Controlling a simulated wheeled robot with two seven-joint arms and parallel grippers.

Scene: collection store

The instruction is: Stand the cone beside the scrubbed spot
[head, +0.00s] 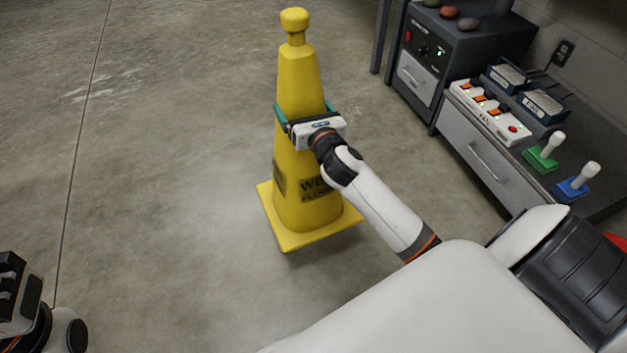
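A yellow wet-floor cone (299,85) stands roughly upright, leaning slightly in the picture, in the middle of the head view. It has a square base, a knobbed top and dark lettering, partly hidden by my arm. My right gripper (304,112) is shut around the cone's body at mid-height, a teal finger on each side. A dark shadow shows under the base's right edge; I cannot tell whether the base touches the floor. Pale scuffs (115,85) mark the floor at upper left; I cannot tell whether they are the scrubbed spot. My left gripper (10,285) is partly in view at the lower left edge.
Grey cabinets stand on the right. Their top carries a charger strip (490,112), two dark-blue boxes (541,106), a green-based tool (543,156) and a blue-based tool (577,184). A dark cabinet (425,55) stands behind. The concrete floor left of the cone is clear.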

